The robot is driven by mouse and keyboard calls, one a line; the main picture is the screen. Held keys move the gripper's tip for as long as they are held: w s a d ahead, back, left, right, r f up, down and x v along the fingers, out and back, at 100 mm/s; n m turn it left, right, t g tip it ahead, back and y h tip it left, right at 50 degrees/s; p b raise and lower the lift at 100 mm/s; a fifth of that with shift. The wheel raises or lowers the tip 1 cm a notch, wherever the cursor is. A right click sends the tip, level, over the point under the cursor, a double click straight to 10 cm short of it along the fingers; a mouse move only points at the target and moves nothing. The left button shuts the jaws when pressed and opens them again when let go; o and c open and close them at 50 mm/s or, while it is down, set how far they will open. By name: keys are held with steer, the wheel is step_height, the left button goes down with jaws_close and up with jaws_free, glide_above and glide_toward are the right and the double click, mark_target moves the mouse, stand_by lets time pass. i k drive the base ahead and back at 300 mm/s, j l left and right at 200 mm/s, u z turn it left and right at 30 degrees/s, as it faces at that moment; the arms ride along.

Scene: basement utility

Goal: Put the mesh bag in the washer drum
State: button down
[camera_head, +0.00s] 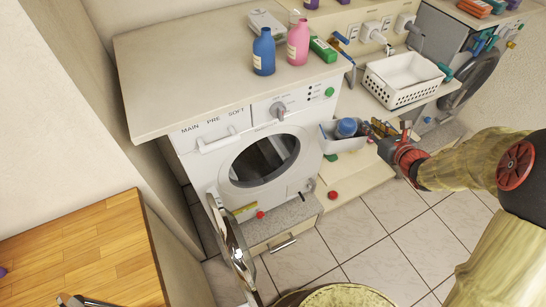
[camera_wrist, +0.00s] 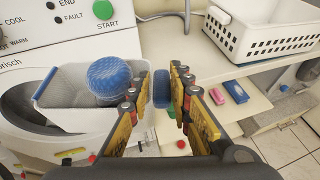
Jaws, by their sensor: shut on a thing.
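The white washer (camera_head: 205,165) stands under the worktop. Its round opening (camera_head: 262,160) shows a dark drum, and the round door (camera_head: 236,250) hangs open at the front left. My gripper (camera_head: 378,138) is right of the washer, beside a grey bin (camera_head: 345,145). In the wrist view its fingers (camera_wrist: 160,92) are closed around a dark blue piece (camera_wrist: 162,90) at the bin's right side; I cannot tell whether it belongs to the bin. A round blue mesh-patterned bundle (camera_wrist: 113,75), possibly the mesh bag, sits in the bin, left of the fingers.
Blue (camera_head: 264,52) and pink (camera_head: 298,42) bottles and a green box (camera_head: 322,50) stand on the worktop (camera_head: 185,75). A white perforated basket (camera_head: 400,80) is on the right shelf. A wooden table (camera_head: 80,255) is at lower left. The tiled floor (camera_head: 370,235) is largely clear.

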mark_target(258, 166)
steer(key=l+u, duration=0.95)
steer(key=j, duration=0.1)
